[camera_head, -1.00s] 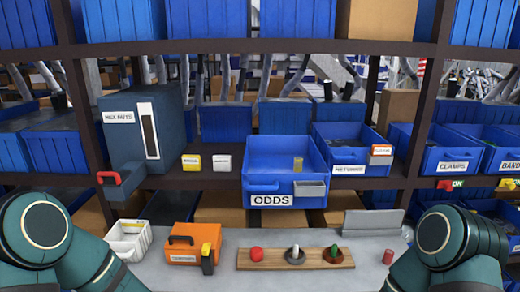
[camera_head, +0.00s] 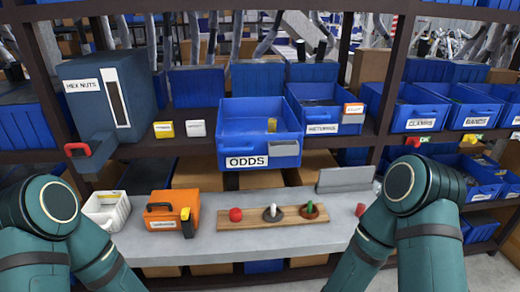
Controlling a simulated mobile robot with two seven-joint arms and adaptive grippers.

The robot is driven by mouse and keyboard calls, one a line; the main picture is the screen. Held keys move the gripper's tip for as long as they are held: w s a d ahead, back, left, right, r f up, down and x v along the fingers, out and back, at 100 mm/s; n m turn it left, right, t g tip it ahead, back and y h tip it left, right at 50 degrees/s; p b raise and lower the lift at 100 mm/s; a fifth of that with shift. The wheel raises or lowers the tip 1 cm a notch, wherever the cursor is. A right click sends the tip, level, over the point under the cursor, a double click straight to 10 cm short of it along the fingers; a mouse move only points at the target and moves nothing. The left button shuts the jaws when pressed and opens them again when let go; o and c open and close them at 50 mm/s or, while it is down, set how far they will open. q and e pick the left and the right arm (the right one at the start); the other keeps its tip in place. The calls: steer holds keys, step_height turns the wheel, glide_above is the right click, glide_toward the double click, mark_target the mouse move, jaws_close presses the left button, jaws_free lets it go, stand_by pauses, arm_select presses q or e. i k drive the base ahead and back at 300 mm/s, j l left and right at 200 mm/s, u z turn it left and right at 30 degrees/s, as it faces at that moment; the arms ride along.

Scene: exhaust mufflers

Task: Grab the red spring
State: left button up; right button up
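A small red upright cylinder-like piece (camera_head: 361,210) stands on the right part of the grey worktop, close beside my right arm. It may be the red spring, but coils are too small to make out. A rounder red piece (camera_head: 236,214) sits at the left end of a wooden board. Neither gripper is in view. Only teal links of my left and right arms show at the lower left and lower right, running out of the bottom edge.
The wooden board (camera_head: 227,225) also carries a white-topped and a green-and-red piece. An orange case (camera_head: 160,221) and a white bin (camera_head: 95,215) stand to its left on the worktop (camera_head: 290,243). The blue ODDS bin (camera_head: 240,145) sits above on the shelf.

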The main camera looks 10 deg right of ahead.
mark_target(359, 210)
steer(key=l+z, duration=0.15)
steer(key=z, duration=0.85)
